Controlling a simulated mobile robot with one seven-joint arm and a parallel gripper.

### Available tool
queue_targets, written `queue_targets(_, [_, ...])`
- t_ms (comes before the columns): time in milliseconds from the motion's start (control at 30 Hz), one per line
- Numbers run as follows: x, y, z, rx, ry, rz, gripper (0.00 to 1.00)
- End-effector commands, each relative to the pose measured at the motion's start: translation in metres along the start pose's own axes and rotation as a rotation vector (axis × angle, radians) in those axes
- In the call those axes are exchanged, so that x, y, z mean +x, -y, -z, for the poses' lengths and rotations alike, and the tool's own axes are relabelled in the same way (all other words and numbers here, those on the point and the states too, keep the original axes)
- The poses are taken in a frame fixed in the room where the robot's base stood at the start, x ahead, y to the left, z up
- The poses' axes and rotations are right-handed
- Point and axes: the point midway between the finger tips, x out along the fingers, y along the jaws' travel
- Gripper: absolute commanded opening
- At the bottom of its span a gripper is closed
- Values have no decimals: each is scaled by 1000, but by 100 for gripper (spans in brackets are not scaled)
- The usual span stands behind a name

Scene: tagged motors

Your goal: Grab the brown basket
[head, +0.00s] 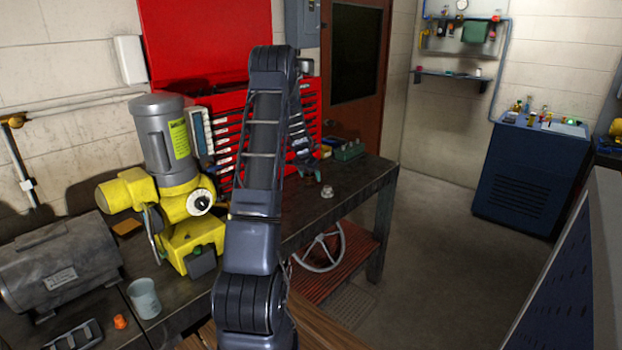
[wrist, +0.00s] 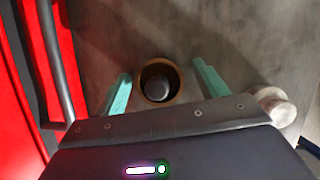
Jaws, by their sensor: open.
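The brown basket (wrist: 144,88) shows in the wrist view as a small round brown rim with a dark grey round thing inside it. It lies between the two teal fingers of my gripper (wrist: 161,72), with visible gaps on both sides. The gripper is open and holds nothing. In the head view a small part of my gripper (head: 308,174) shows over the right part of the workbench. I cannot make out the basket there; my arm hides part of that area.
A silver metal part (wrist: 274,104) lies just right of the right finger; it also shows on the workbench (head: 376,188) in the head view. The red tool chest (head: 231,125) stands close on the left. A yellow-grey machine (head: 165,140) and a grey cup (head: 145,300) are further left.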

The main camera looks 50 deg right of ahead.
Motion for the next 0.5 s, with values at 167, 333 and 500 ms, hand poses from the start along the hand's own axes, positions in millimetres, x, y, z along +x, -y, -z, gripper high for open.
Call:
queue_targets(167, [0,0,0,0,0,0,64])
queue_targets(333, [0,0,0,0,0,0,31])
queue_targets(500, [0,0,0,0,0,0,22])
